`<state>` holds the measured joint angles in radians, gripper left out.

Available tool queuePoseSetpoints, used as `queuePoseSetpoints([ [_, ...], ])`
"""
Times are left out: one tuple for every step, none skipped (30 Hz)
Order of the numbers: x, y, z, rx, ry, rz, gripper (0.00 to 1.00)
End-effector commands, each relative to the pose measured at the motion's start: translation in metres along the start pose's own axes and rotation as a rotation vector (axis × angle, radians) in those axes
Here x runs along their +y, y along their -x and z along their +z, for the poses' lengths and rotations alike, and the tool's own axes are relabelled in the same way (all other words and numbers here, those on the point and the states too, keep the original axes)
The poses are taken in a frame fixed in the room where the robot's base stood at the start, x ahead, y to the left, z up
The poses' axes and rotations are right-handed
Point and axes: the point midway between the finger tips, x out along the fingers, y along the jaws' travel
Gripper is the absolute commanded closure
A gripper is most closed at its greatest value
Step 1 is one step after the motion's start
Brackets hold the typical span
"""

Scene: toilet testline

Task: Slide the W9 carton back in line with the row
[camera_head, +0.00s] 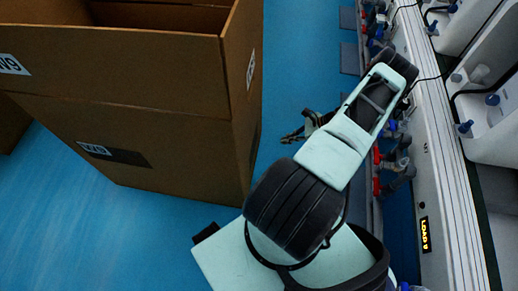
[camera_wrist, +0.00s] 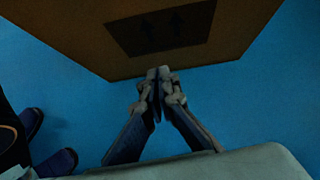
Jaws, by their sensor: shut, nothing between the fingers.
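A big brown open-topped carton (camera_head: 120,110) stands on the blue floor at the left of the head view. Its white labels look like W9 printed upside down, though they are hard to read. My gripper (camera_head: 290,138) is low, just right of the carton's right side, with a small gap showing in the head view. In the wrist view my gripper (camera_wrist: 157,76) is shut and empty. Its fingertips overlap the lower edge of a carton face (camera_wrist: 235,25) with a dark arrow panel. I cannot tell whether they touch it.
Part of another brown carton (camera_head: 10,122) shows at the left edge. A white machine line (camera_head: 440,160) with red and blue valves (camera_head: 385,160) runs along the right, close to my arm. Blue floor (camera_head: 290,60) is open behind the carton's right side.

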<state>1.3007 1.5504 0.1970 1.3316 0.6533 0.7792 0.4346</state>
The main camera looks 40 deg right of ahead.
Motion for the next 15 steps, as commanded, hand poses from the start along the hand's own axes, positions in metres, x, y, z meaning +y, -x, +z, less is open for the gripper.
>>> queuePoseSetpoints([
  [0.002,-0.007,-0.006,-0.015,-0.029,-0.013,1.00],
  [0.003,-0.009,-0.008,-0.022,-0.042,-0.019,1.00],
  [0.003,-0.011,-0.009,-0.029,-0.054,-0.025,1.00],
  [0.003,-0.014,-0.010,-0.032,-0.060,-0.028,1.00],
  [0.004,-0.016,-0.010,-0.035,-0.065,-0.030,1.00],
  [0.004,-0.019,-0.010,-0.037,-0.068,-0.031,1.00],
  [0.004,-0.022,-0.011,-0.038,-0.069,-0.031,1.00],
  [0.004,-0.025,-0.011,-0.038,-0.069,-0.031,1.00],
  [0.004,-0.031,-0.010,-0.038,-0.068,-0.030,1.00],
  [0.004,-0.036,-0.010,-0.038,-0.068,-0.030,1.00],
  [0.004,-0.041,-0.011,-0.037,-0.068,-0.029,1.00],
  [0.004,-0.050,-0.010,-0.037,-0.067,-0.029,1.00],
  [0.003,-0.056,-0.010,-0.038,-0.066,-0.028,1.00],
  [0.004,-0.063,-0.009,-0.038,-0.066,-0.028,1.00],
  [0.004,-0.072,-0.010,-0.037,-0.067,-0.028,1.00],
])
